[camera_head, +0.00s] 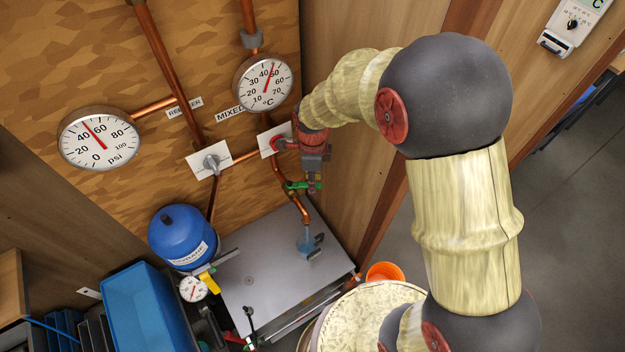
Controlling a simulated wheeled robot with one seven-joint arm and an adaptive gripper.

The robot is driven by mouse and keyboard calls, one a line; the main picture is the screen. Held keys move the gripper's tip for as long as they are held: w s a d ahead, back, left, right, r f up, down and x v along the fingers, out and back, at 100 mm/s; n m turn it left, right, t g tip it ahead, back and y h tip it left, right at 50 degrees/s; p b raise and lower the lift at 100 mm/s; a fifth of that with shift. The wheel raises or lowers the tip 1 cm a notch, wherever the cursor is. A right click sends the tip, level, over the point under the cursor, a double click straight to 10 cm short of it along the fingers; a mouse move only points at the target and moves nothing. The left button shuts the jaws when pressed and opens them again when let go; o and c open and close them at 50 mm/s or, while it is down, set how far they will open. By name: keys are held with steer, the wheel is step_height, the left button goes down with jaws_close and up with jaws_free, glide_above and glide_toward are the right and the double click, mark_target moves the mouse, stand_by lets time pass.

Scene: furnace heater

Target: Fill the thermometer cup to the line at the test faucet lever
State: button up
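The test faucet is a copper spout (301,209) with a green lever (297,185), low on the wooden panel. A small bluish see-through cup (304,243) with dark parts at its right side stands on the grey metal top, below the spout's end. Its fill line and water level are too small to make out. My gripper (314,186) points down at the right end of the green lever, close to or touching it. Its fingers are small and partly hidden, so I cannot tell whether they are open or shut.
A round °C gauge (264,84) and a psi gauge (99,139) are on the panel. A red knob (278,144) and a grey knob (211,162) sit on white plates. A blue tank (182,237), blue bin (143,310) and orange bucket (384,270) stand around the metal top.

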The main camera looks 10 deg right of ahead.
steer(key=shift+r, duration=0.1)
step_height(320, 180, up, 12)
stand_by(0.5)
steer(key=shift+d, duration=0.1)
stand_by(2.0)
